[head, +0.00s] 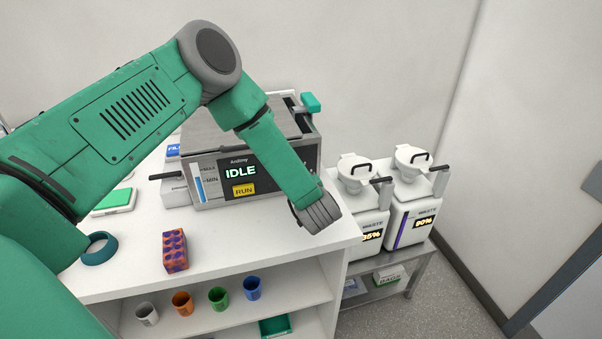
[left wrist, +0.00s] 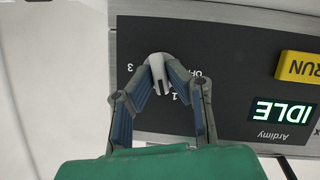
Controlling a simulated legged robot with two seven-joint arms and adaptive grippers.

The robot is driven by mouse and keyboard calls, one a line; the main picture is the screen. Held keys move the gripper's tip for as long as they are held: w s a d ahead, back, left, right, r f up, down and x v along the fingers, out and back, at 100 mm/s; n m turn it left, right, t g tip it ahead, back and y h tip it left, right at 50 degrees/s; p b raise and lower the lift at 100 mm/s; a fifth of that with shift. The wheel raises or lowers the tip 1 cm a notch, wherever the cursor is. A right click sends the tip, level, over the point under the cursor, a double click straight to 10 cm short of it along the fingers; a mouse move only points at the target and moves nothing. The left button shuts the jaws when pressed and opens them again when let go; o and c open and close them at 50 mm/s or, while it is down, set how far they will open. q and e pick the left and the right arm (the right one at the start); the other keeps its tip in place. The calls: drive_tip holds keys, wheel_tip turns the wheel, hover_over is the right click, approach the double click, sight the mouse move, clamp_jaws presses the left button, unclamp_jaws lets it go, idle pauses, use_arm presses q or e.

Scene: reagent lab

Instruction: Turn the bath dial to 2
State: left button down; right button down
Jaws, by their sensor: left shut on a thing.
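The bath (head: 215,200) is a box with a dark front panel, standing on the white bench. Its screen (head: 241,171) reads IDLE, above a yellow RUN button (head: 243,190). In the head view my left gripper (head: 316,212) is at the panel's right end, and my arm hides the dial there. In the left wrist view the panel appears upside down. There the fingers of my left gripper (left wrist: 158,82) close around the light grey dial (left wrist: 156,60). The marks OFF, 1 and 3 show around it; the 2 is hidden behind the fingers. I cannot tell the dial's setting. My right gripper is out of view.
Two white waste containers (head: 406,219) with funnels stand right of the bench on a low stand. An orange and purple block (head: 175,251) and a teal ring (head: 100,248) lie on the bench. Several coloured cups, including a blue one (head: 252,288), stand on the shelf below.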

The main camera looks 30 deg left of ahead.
use_arm(q)
drive_tip(key=m, duration=0.1)
drive_tip(key=m+g, duration=0.1)
drive_tip(key=m+y+p, duration=0.1)
drive_tip(key=shift+d+f+g, duration=0.25)
drive_tip(key=shift+f+g, duration=0.05)
drive_tip(key=shift+g, duration=0.1)
drive_tip(key=m+g+y, duration=0.1)
drive_tip(key=m, duration=0.2)
drive_tip(key=shift+f+y+b, duration=0.15)
drive_tip(key=shift+y+b, duration=0.15)
drive_tip(key=c, duration=1.7)
unclamp_jaws()
drive_tip(key=shift+o, duration=0.6)
drive_tip(key=shift+w, duration=0.2)
drive_tip(key=shift+r, duration=0.2)
drive_tip(key=v, duration=1.2)
drive_tip(key=shift+w+d+f, duration=0.15)
drive_tip(key=shift+w+d, duration=0.05)
drive_tip(key=shift+f, duration=0.1)
